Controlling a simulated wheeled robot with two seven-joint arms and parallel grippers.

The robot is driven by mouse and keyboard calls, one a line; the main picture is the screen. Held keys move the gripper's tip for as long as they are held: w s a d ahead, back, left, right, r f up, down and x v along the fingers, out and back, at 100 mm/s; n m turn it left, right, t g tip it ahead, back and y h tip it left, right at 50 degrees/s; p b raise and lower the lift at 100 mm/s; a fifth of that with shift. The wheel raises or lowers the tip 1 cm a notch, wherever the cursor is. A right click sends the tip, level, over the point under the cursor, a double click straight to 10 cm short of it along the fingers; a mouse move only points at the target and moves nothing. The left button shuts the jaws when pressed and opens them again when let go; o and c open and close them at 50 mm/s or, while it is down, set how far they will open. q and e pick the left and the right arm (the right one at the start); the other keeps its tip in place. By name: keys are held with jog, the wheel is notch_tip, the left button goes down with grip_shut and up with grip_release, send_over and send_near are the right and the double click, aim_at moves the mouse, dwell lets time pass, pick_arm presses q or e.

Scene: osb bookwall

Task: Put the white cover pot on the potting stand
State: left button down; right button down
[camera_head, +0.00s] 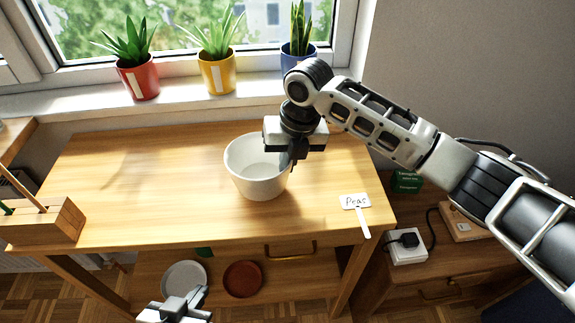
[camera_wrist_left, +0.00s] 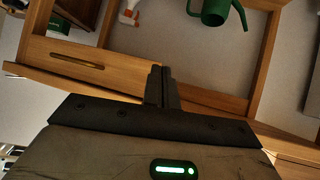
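The white cover pot (camera_head: 257,180) is upright and empty at the middle of a wooden table-like stand (camera_head: 130,190), which I take for the potting stand. I cannot tell whether its base touches the top. My right gripper (camera_head: 298,158), on the arm from the right, points down at the pot's right rim and appears shut on it; the rim partly hides the fingers. My left gripper (camera_head: 185,300) is low, in front of the stand. In the left wrist view its fingers (camera_wrist_left: 162,88) are together with nothing between them.
Red (camera_head: 138,80), yellow (camera_head: 216,76) and blue (camera_head: 297,55) plant pots line the windowsill. A "Peas" label (camera_head: 356,202) lies right of the pot. A wooden box (camera_head: 45,222) is at left. Grey (camera_head: 185,277) and terracotta (camera_head: 243,279) saucers sit below. A green watering can (camera_wrist_left: 217,12) shows in the wrist view.

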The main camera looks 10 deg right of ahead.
jog(key=shift+f, duration=0.75)
jog(key=shift+f, duration=0.1)
jog(key=c, duration=2)
grip_release()
jog(key=shift+f, duration=0.1)
jog(key=o, duration=0.4)
jog(key=shift+c, duration=0.2)
notch_tip(320, 180, up, 12)
jog(key=s+d, duration=0.1)
jog(key=d, duration=0.1)
